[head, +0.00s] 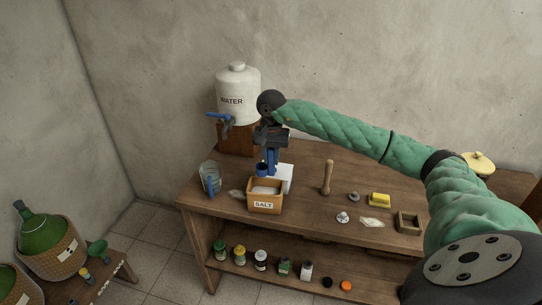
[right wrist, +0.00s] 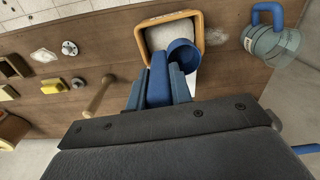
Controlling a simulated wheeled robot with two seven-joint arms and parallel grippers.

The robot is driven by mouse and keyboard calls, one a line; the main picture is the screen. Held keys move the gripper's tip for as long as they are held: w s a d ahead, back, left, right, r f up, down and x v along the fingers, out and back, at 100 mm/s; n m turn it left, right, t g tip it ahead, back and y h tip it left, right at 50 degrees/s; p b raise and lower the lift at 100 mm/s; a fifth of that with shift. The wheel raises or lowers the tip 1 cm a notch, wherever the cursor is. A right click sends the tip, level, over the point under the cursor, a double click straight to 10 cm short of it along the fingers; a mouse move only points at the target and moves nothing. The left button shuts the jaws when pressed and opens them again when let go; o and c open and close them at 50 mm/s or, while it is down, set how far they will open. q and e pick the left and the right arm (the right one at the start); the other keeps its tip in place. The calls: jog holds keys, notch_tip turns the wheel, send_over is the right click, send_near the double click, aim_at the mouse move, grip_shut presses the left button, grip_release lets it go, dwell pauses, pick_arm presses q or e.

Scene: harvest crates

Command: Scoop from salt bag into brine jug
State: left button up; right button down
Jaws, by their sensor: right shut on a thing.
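The salt container (head: 265,209), an orange-brown open box labelled SALT, stands on the bench; white salt shows inside its rim (right wrist: 199,34) in the right wrist view. My right gripper (head: 271,151) points down and is shut on the handle of a blue scoop (head: 262,169). In the right wrist view the fingers (right wrist: 160,80) clasp the handle and the scoop's round cup (right wrist: 184,56) is at the salt box's near corner. Whether it touches the salt or holds any is unclear.
A white WATER dispenser (head: 238,88) with a blue tap stands behind on a wooden block. A wooden pestle (head: 327,178), a yellow sponge (head: 379,200) and a small wooden frame (head: 409,222) lie to the right. Several small jars fill the lower shelf.

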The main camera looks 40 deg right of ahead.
aim_at(271, 175)
jog(key=shift+f, duration=2.4)
pick_arm(q)
jog(key=shift+w+d+r, duration=0.1)
jog(key=shift+w+r, duration=0.05)
jog(key=shift+w, duration=0.35)
jog(key=shift+s, duration=0.1)
jog(key=shift+b, duration=0.35)
pick_arm(e)
jog(key=shift+f, duration=0.15)
jog(key=shift+f, duration=0.2)
pick_arm(q)
jog(key=shift+w+d+r+b, duration=0.2)
jog(key=shift+w+r+b, duration=0.1)
jog(key=shift+w, duration=0.25)
pick_arm(e)
jog(key=shift+f, duration=0.15)
